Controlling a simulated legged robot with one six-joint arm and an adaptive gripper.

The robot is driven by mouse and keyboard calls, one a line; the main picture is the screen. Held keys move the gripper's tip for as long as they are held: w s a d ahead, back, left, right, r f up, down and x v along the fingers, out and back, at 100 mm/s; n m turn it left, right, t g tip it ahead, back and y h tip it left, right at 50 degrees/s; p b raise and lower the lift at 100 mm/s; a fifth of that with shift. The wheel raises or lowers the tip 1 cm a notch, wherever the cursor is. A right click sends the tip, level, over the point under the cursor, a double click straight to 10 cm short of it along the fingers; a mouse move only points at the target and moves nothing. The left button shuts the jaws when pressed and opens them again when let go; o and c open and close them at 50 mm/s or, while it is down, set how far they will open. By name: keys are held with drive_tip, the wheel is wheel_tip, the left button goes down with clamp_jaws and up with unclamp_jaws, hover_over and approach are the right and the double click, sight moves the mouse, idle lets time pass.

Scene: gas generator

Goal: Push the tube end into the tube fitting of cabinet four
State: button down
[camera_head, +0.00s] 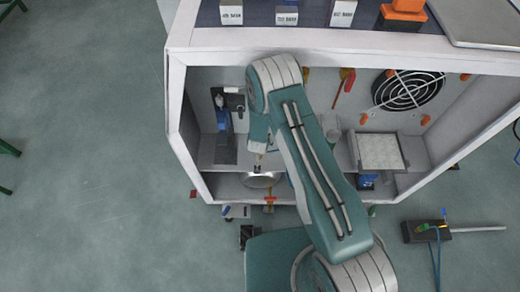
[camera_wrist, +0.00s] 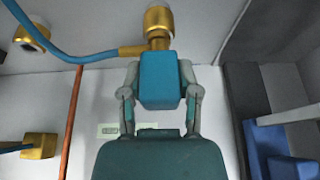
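In the wrist view my gripper (camera_wrist: 160,76) points up the picture, its grey fingers on both sides of a blue block (camera_wrist: 160,84). The fingers look closed on this block. I cannot tell how far the tube end is seated. In the head view my arm reaches into the white cabinet (camera_head: 178,110), and the gripper's tips are largely hidden.
Another brass fitting (camera_wrist: 33,37) is at upper left and a brass part (camera_wrist: 40,146) at lower left. A copper pipe (camera_wrist: 73,120) runs down the wall. A dark and blue unit (camera_wrist: 265,140) stands close on the right. A fan (camera_head: 408,90) is on the cabinet's right side.

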drive_tip(key=shift+a+r, duration=0.1)
drive_tip(key=shift+r, duration=0.3)
drive_tip(key=shift+r, duration=0.85)
drive_tip(key=shift+r, duration=0.35)
drive_tip(key=shift+r, duration=0.95)
drive_tip(key=shift+w+r, duration=0.1)
drive_tip(key=shift+r, duration=1.45)
